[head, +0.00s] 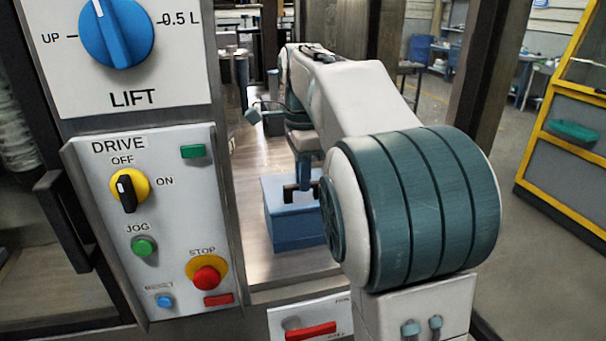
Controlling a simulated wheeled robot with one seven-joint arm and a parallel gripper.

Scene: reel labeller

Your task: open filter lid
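A blue box-shaped housing (290,235) stands on the metal deck in the middle of the head view. I take it to be the filter, but no label on it is readable. Its right side is hidden behind my arm. My arm reaches away from the camera, and its far end hangs down over the box. My gripper (303,190) is small and dark, at the top of the box and partly hidden by my arm. I cannot tell whether it touches the box or whether its fingers are open. I see no clear gap under a raised lid.
A control panel (120,220) with DRIVE, JOG and STOP controls fills the left, below a LIFT dial (115,32). A small plate with a red handle (310,331) is at bottom centre. A dark post (487,75) and a yellow-framed cabinet (570,125) stand right. Bare metal deck (255,150) shows behind the box.

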